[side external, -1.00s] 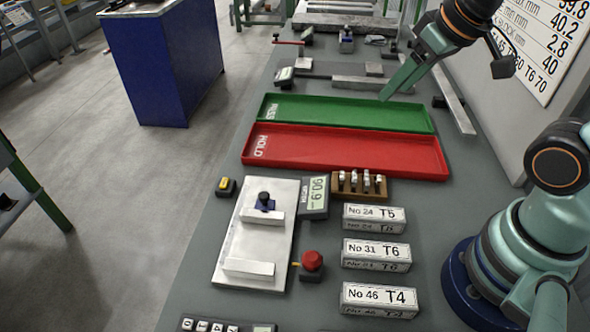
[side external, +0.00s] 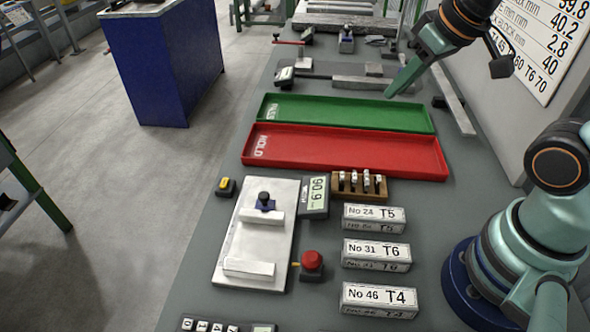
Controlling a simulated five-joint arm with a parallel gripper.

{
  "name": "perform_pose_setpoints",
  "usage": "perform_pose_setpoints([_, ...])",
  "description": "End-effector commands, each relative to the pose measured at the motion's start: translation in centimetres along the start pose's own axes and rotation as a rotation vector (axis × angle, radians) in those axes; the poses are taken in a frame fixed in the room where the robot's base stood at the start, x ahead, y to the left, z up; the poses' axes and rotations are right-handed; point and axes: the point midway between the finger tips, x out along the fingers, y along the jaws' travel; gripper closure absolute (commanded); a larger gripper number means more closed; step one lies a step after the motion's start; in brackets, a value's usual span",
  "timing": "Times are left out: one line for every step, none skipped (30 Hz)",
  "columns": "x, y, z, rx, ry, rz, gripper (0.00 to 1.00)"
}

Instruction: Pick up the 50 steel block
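Several grey steel pieces show, but I can read no 50 on any of them. A long steel bar (side external: 362,83) lies behind the green tray, with a small steel block (side external: 374,70) just behind it. Another long bar (side external: 455,104) lies to the right. My gripper (side external: 392,92) points down and left, over the back right part of the green tray in the picture, near the long bar's right end. Its fingers overlap from this side, so their opening is hidden. I see nothing held at the tips.
The green tray (side external: 345,101) and the red HOLD tray (side external: 330,166) look empty. Nearer are a white plate (side external: 240,242) with steel bars, a display reading 90.9 (side external: 316,196), a wooden rack (side external: 345,193) and labelled boxes (side external: 376,254). A panel wall (side external: 540,120) stands at the right.

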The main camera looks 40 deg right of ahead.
Motion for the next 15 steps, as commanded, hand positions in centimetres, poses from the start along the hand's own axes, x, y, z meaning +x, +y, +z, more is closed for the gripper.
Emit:
perform_pose_setpoints([0.3, 0.0, 0.0, 0.021, -0.018, 0.001, 0.81])
perform_pose_setpoints([0.6, 0.0, 0.0, 0.041, -0.031, 0.001, 0.81])
perform_pose_setpoints([1.0, 0.0, 0.1, 0.075, -0.055, 0.003, 0.81])
perform_pose_setpoints([1.4, 0.0, 0.1, 0.106, -0.077, 0.006, 0.81])
perform_pose_setpoints([1.9, 0.0, 0.1, 0.142, -0.100, 0.009, 0.81])
perform_pose_setpoints([2.6, 0.1, 0.2, 0.194, -0.134, 0.016, 0.81])
perform_pose_setpoints([3.1, 0.1, 0.2, 0.237, -0.161, 0.022, 0.81])
perform_pose_setpoints([3.8, 0.1, 0.3, 0.280, -0.190, 0.030, 0.81])
perform_pose_setpoints([4.5, 0.1, 0.5, 0.339, -0.225, 0.043, 0.81])
perform_pose_setpoints([5.1, 0.1, 0.6, 0.381, -0.251, 0.053, 0.81])
perform_pose_setpoints([5.7, 0.1, 0.7, 0.423, -0.275, 0.065, 0.81])
perform_pose_setpoints([6.5, 0.1, 0.9, 0.476, -0.308, 0.081, 0.81])
perform_pose_setpoints([7.0, 0.2, 1.1, 0.515, -0.329, 0.093, 0.81])
perform_pose_setpoints([7.5, 0.2, 1.2, 0.550, -0.350, 0.106, 0.81])
perform_pose_setpoints([8.2, 0.2, 1.4, 0.593, -0.375, 0.122, 0.81])
